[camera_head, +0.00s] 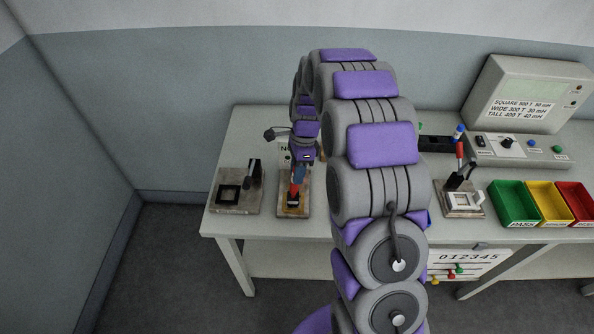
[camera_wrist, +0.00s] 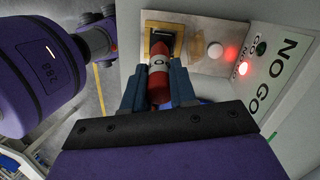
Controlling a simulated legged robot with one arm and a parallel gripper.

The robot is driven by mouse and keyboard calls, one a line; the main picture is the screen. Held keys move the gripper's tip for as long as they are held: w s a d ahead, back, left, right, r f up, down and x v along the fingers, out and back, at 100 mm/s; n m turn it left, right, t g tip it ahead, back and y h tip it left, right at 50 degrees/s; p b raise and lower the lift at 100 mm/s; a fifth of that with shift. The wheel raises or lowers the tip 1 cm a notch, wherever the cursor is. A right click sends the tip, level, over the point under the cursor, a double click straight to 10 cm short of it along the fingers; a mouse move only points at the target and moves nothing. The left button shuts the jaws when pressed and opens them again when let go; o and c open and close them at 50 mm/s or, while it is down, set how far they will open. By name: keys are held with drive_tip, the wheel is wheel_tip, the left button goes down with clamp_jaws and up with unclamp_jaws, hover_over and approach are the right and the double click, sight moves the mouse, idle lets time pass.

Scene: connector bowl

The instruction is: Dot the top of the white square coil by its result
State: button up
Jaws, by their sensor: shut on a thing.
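The white square coil (camera_head: 463,200) sits on a small fixture at the right of the bench, beside a red-handled lever (camera_head: 460,160). My gripper (camera_head: 296,177) is far to its left, over a fixture with a yellow-framed dark opening. Its blue fingers in the wrist view (camera_wrist: 160,88) are shut on a red cylinder with a white band (camera_wrist: 159,80). The cylinder points at the yellow frame (camera_wrist: 163,36). I cannot tell whether it touches or enters the opening. The coil is not in the wrist view.
A NO GO panel (camera_wrist: 282,60) with a lit red lamp stands beside the gripper. Green (camera_head: 512,205), yellow (camera_head: 548,203) and red (camera_head: 577,200) bins stand at right. A meter box (camera_head: 525,92) stands behind. A black fixture (camera_head: 238,190) is at left. My arm hides the bench middle.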

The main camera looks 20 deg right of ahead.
drive_tip(key=shift+r+p, duration=2.05)
drive_tip(key=shift+r, duration=1.4)
